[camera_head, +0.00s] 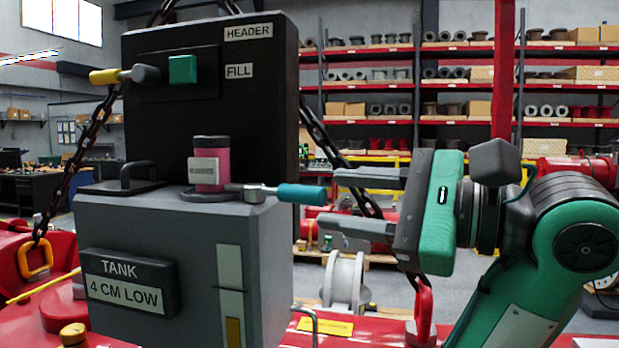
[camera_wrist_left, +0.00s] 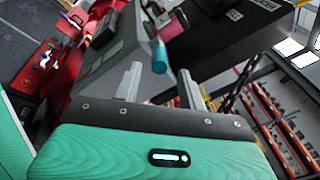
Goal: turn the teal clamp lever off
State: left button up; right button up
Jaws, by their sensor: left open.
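The teal clamp lever (camera_head: 302,193) sticks out to the right from the top of the grey tank block (camera_head: 150,215), on a metal shank beside a pink cylinder (camera_head: 212,165). It lies about level. My left gripper (camera_head: 335,206) is open at the lever's right end, one finger above the handle's height and one below. In the left wrist view the teal handle (camera_wrist_left: 160,60) shows between the two fingertips (camera_wrist_left: 158,80), just beyond them. I cannot tell whether they touch. My right gripper is not in view.
A black header box (camera_head: 260,100) stands behind the tank block, with a yellow-handled lever (camera_head: 105,77) and a green square (camera_head: 182,69). A chain (camera_head: 325,140) hangs behind the lever. A grey spool (camera_head: 344,280) and a red hook (camera_head: 424,310) are below my gripper.

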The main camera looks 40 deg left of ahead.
aim_at(324, 195)
pick_arm(q)
jog(key=p+x, duration=0.1)
jog(key=x, duration=0.3)
jog(key=shift+r, duration=0.1)
jog(key=shift+s+a, duration=0.1)
jog(key=shift+a, duration=0.25)
jog(key=shift+a+p, duration=0.25)
jog(key=shift+p, duration=0.05)
jog(key=c, duration=0.8)
grip_shut()
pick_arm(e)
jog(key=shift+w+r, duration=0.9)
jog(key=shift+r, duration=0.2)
